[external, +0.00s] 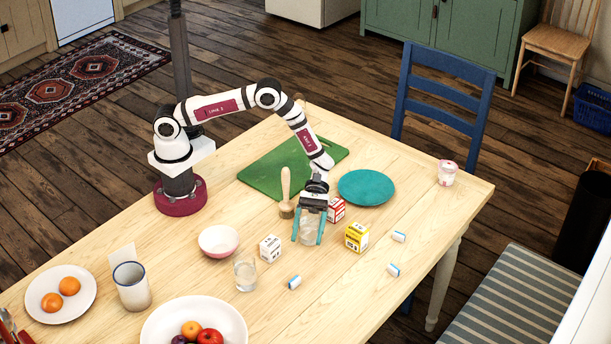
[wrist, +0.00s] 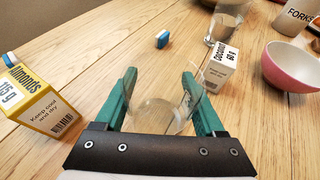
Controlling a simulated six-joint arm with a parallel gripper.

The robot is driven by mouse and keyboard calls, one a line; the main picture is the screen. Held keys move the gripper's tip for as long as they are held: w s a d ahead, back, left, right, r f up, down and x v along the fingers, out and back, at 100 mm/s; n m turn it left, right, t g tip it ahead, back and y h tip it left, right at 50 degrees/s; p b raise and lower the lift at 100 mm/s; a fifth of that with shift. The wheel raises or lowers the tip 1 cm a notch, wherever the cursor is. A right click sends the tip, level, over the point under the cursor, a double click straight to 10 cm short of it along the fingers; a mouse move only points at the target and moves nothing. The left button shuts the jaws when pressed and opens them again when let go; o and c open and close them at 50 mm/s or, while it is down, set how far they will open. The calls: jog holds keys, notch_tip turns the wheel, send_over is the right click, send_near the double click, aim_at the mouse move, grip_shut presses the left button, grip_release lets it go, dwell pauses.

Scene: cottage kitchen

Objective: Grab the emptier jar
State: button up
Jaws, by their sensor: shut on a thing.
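My gripper (external: 308,240) points down at the table with its teal fingers on both sides of a clear glass jar (external: 309,229). It is shut on this jar, which also shows between the fingers in the wrist view (wrist: 158,115). The jar looks mostly see-through; how much is in it is hard to tell. Another clear glass vessel (external: 245,277) stands to the left and nearer the camera, with something pale in its lower part. It also shows at the top of the wrist view (wrist: 223,26).
Close around are a yellow almonds box (external: 357,237), a white coconut box (external: 270,248), a red box (external: 337,210), a wooden-handled tool (external: 286,195) and a pink bowl (external: 219,241). A teal plate (external: 366,187) and green board (external: 270,172) lie behind. Small blue-white pieces (external: 294,282) lie in front.

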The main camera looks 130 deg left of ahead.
jog(key=shift+r, duration=0.15)
jog(key=shift+r, duration=0.55)
notch_tip(320, 180, up, 3)
jog(key=shift+f, duration=0.1)
jog(key=s+d+r, duration=0.3)
jog(key=d+r, duration=0.3)
jog(key=d, duration=0.5)
jog(key=shift+s+r, duration=0.35)
jog(key=shift+r, duration=0.05)
dwell(1.4)
